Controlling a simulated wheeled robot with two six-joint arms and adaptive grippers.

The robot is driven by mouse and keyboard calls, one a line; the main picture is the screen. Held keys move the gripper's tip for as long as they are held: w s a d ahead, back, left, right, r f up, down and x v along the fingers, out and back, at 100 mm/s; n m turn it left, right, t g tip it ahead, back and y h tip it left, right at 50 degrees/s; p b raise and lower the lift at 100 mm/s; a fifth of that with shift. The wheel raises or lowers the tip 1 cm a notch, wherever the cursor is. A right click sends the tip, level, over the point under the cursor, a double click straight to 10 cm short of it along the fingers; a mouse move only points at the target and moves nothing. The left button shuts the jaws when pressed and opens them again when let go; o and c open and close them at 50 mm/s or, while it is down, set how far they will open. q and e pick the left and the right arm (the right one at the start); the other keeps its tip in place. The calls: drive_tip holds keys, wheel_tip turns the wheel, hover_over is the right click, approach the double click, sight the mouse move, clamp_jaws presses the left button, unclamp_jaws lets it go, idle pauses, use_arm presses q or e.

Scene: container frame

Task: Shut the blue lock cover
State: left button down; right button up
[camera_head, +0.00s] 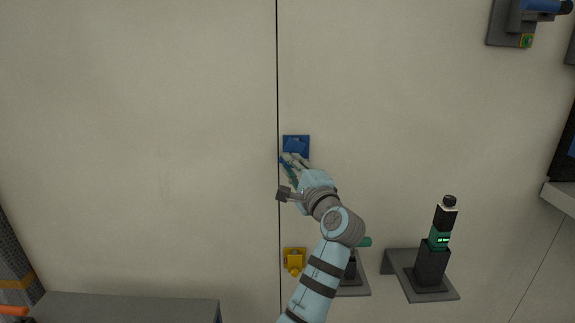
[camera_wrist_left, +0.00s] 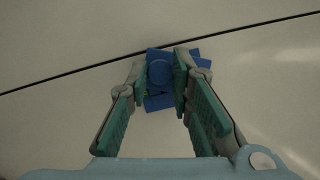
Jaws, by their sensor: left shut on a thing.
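The blue lock (camera_head: 296,142) is a small square plate with raised blue parts, on the pale wall just right of a thin vertical seam. It also shows in the left wrist view (camera_wrist_left: 160,66), where a round blue face lies between the fingertips. My left gripper (camera_head: 291,162) reaches it from below. Its fingers (camera_wrist_left: 164,78) are closed on the blue cover (camera_wrist_left: 158,72), one on each side. The fingers hide part of the cover and plate, so I cannot tell the cover's exact angle. My right gripper is in neither view.
A yellow lock (camera_head: 294,258) sits on the wall below, beside my left arm. A black and green device (camera_head: 436,243) stands on a grey bracket (camera_head: 402,262) at right. Another grey fixture (camera_head: 503,27) is at top right. A grey ledge (camera_head: 125,308) is at lower left. The left wall is bare.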

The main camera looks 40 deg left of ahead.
use_arm(q)
drive_tip(key=shift+w+d+n+g+h+p, duration=0.2)
drive_tip(key=shift+d+n+h+p, duration=0.1)
drive_tip(key=shift+n, duration=0.5)
drive_tip(key=shift+w+d+n+g+h+p, duration=0.15)
drive_tip(key=shift+w+d+n+h+p, duration=0.1)
drive_tip(key=shift+n, duration=0.55)
drive_tip(key=shift+w+d+n+g+h+p, duration=0.15)
drive_tip(key=shift+d+n+h+p, duration=0.15)
drive_tip(key=shift+n, duration=0.5)
drive_tip(key=shift+f, duration=0.1)
drive_tip(key=c, duration=1.4)
unclamp_jaws()
drive_tip(key=v, duration=0.7)
drive_tip(key=shift+s+d, duration=0.1)
drive_tip(key=shift+d, duration=0.1)
